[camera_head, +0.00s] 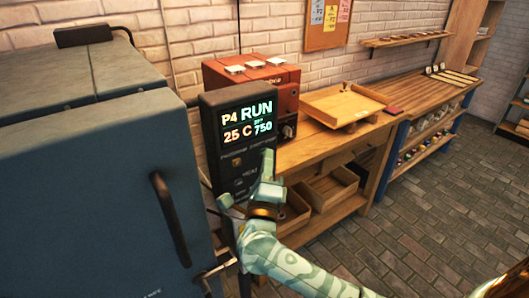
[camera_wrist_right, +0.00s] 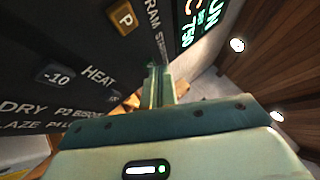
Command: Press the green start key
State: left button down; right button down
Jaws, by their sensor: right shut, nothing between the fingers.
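The dark control panel (camera_head: 236,125) stands beside the large grey-blue cabinet, its lit display (camera_head: 248,119) reading P4, RUN, 25 C and 750. My right gripper (camera_head: 268,156) is shut and empty, its fingertips at the panel's right side below the display. In the right wrist view, the closed fingers (camera_wrist_right: 157,78) reach up to the panel face (camera_wrist_right: 75,50), near the START lettering. The green start key is not clearly visible; the fingertips cover that spot. I cannot tell whether they touch it. My left gripper is out of view.
The grey-blue cabinet (camera_head: 85,200) with a black handle (camera_head: 170,218) fills the left. A wooden bench (camera_head: 325,145) behind the panel bears a red box (camera_head: 250,77) and a wooden tray (camera_head: 342,103). Brick floor (camera_head: 430,225) at the right is open.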

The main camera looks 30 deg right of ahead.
jog(key=shift+s+p, duration=0.5)
jog(key=shift+s, duration=0.25)
jog(key=shift+s, duration=0.1)
jog(key=s+p, duration=0.1)
jog(key=s, duration=0.1)
jog(key=s+p, duration=0.1)
jog(key=s, duration=0.1)
jog(key=shift+s+d, duration=0.2)
jog(key=shift+s, duration=0.2)
dwell(0.5)
